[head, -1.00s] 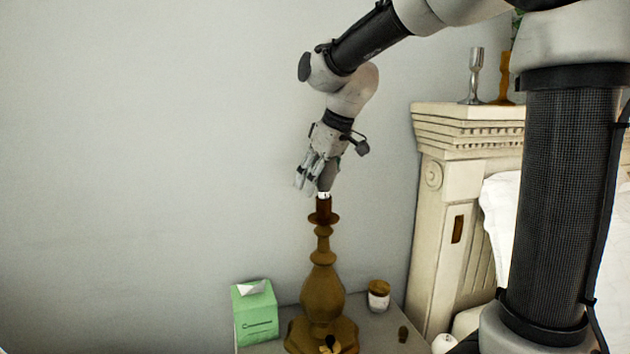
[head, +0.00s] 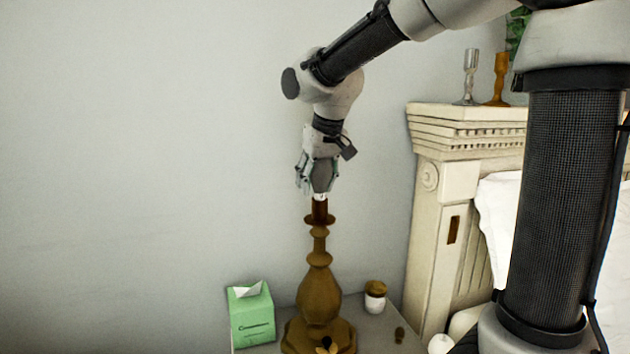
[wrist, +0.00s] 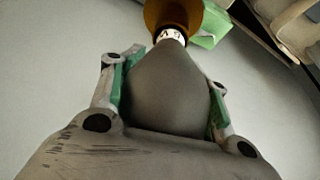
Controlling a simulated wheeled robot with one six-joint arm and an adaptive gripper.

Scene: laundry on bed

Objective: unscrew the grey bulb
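The grey bulb (wrist: 168,88) fills the middle of the wrist view, its wide end towards my palm and its narrow end at a white collar (wrist: 171,35). My gripper (wrist: 170,92) has its green-padded fingers on both sides of the bulb, and the pads appear to touch it. In the head view the bulb (head: 322,177) is partly hidden by my gripper (head: 316,180). Its lower end is at the top of the brown lamp (head: 320,290), which stands upright. I cannot tell how deep the bulb sits in the socket.
The lamp stands on a light nightstand (head: 378,340). A green tissue box (head: 252,318) is left of it and a lidded jar (head: 375,298) is right. A carved headboard (head: 450,185) with two candlesticks (head: 470,78) on top rises further right. The wall side is clear.

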